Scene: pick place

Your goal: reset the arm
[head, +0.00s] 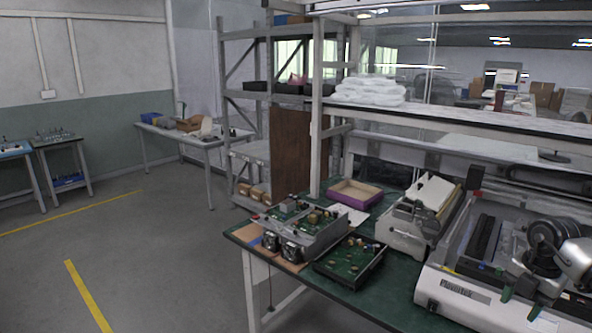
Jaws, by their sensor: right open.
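My right arm comes in from the right edge. My right gripper (520,301) is open, with its two fingertips apart and nothing visible between them. It shows in front of the white machine (458,298) at the right end of the green-topped bench (375,290). I cannot tell whether the fingertips touch the machine. My left gripper is not in view.
A metal unit with circuit boards (309,228), a black tray with a green board (350,262), a purple-sided box (355,194) and a second machine (421,212) stand on the bench. A shelf rail (470,118) runs above.

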